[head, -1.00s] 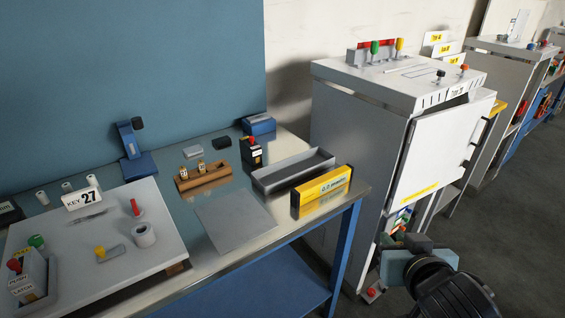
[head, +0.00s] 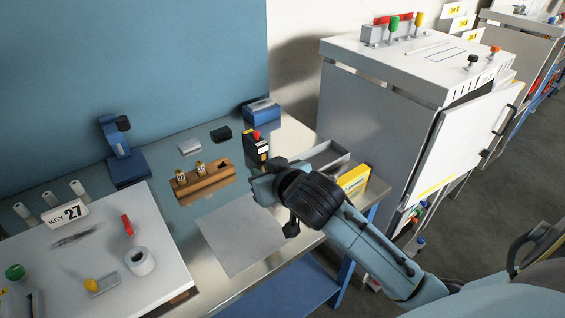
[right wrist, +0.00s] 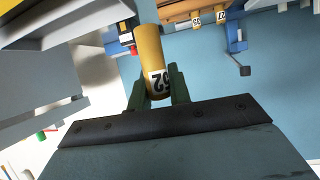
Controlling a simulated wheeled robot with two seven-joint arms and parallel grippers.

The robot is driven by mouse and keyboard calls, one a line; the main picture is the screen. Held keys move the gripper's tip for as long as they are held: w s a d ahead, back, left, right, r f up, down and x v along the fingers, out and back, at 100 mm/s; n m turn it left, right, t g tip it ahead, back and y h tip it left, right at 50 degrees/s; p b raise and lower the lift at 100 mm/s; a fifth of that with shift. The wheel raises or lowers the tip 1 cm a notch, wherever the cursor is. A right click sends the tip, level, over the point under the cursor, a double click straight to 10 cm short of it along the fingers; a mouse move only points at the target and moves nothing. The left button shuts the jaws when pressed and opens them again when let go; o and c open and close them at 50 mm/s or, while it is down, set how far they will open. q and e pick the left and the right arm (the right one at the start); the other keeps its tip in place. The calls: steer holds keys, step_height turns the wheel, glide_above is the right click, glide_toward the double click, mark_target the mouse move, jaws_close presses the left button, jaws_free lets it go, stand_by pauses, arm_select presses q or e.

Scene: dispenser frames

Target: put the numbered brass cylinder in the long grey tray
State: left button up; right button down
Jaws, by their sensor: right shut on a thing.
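My right gripper (head: 264,186) is above the bench, left of the long grey tray (head: 337,168). It is shut on a brass cylinder (right wrist: 149,50), a yellowish tube with a black-on-white number label between the fingers in the right wrist view. The head view does not show this cylinder; the gripper and wrist hide it. Two more numbered brass cylinders, the left (head: 181,176) and the right (head: 200,168), stand in a wooden rack (head: 212,180). My left gripper is not in view.
A yellow box (head: 354,179) stands in front of the tray. A black device with a red button (head: 256,150) is behind my gripper. A grey sheet (head: 238,238) lies flat on the bench. A white board (head: 90,250) with a KEY 27 sign is at left.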

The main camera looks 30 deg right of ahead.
steer(key=w+d+m+h+p, duration=0.1)
steer(key=w+d+p, duration=0.5)
steer(key=w+d, duration=0.4)
steer(key=shift+w+d+f+b, duration=0.15)
steer(key=shift+f+b, duration=0.15)
steer(key=shift+f, duration=2.2)
steer(key=shift+w+d+f+b, duration=0.15)
steer(key=shift+f+b, duration=0.15)
steer(key=shift+f, duration=2.15)
steer(key=shift+s+f, duration=0.1)
steer(key=shift+s, duration=0.05)
steer(key=c, duration=1.3)
jaws_free()
steer(key=p+v, duration=0.1)
steer(key=v, duration=1.1)
